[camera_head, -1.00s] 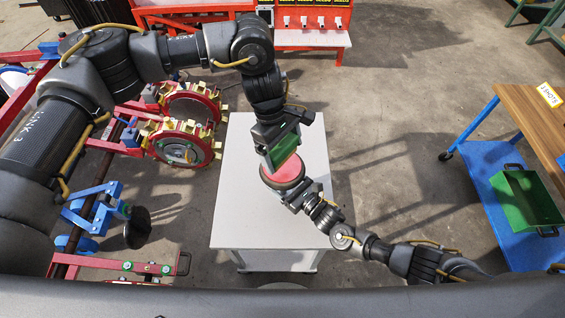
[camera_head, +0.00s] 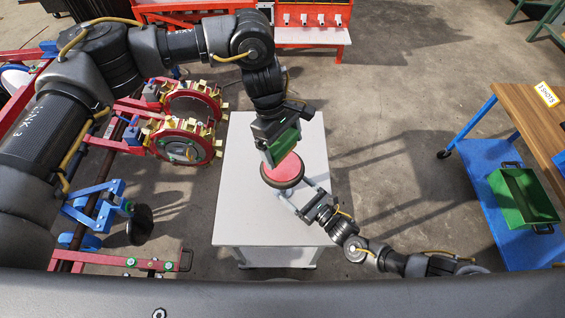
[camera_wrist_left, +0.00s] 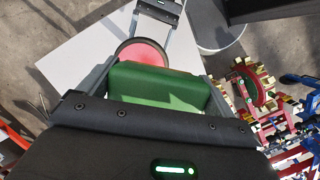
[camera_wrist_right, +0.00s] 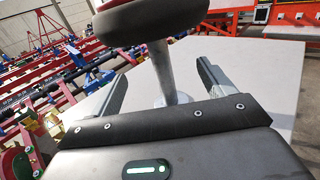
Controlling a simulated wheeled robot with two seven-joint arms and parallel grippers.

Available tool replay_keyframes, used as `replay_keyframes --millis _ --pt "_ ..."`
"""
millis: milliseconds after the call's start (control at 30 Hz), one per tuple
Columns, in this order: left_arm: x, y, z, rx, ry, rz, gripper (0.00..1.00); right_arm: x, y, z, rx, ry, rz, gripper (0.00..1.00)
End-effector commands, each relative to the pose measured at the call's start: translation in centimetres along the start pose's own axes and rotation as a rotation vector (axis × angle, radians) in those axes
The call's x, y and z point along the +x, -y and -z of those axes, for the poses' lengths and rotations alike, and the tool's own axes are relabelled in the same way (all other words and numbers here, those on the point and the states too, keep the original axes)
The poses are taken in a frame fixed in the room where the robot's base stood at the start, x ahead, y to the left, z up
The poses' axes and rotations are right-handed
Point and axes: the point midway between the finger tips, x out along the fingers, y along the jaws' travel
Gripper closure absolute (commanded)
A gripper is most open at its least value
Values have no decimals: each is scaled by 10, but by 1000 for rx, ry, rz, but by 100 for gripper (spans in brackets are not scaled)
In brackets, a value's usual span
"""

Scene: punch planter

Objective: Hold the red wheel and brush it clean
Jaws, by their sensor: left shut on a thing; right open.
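The red wheel (camera_head: 283,170) has a dark rim and sits level on top of a grey post (camera_wrist_right: 166,75) on the white table (camera_head: 240,215). My left gripper (camera_head: 283,147) is shut on a green brush (camera_wrist_left: 160,84), held at the wheel's far side. In the left wrist view the brush overlaps the wheel (camera_wrist_left: 140,53); I cannot tell whether they touch, and its bristles are hidden. My right gripper (camera_head: 295,191) is open at the wheel's near side. In the right wrist view its fingers stand apart on either side of the post, below the wheel's rim (camera_wrist_right: 148,22).
Red frames with wheel-like discs (camera_head: 183,141) stand left of the table. A blue cart (camera_head: 485,165) with a green tray (camera_head: 527,200) stands at the right. A red rack (camera_head: 318,20) is behind. The table top around the post is clear.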

Motion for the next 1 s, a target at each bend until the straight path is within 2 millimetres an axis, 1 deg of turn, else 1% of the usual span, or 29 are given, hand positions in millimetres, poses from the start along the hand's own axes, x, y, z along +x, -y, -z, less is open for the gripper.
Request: replay_keyframes --millis 300,367,433,467,700,767,867,1000 --pt "-1 0 0 0 0 0 34 -2 0 0 0 0 0 18" --pt "-1 0 0 0 0 0 34 -2 0 0 0 0 0 12" --pt "-1 0 0 0 0 0 34 -2 0 0 -1 0 0 2" --pt "-1 0 0 0 0 0 34 -2 0 0 -1 0 0 0" --pt "-1 0 0 0 0 0 34 -4 0 0 -1 0 1 0" --pt "-1 0 0 0 0 0 34 -8 1 1 -1 -1 1 0" --pt "-1 0 0 0 0 0 34 -21 1 1 -1 -2 1 0" --pt "-1 0 0 0 0 0 34 -50 0 1 0 -4 0 0"
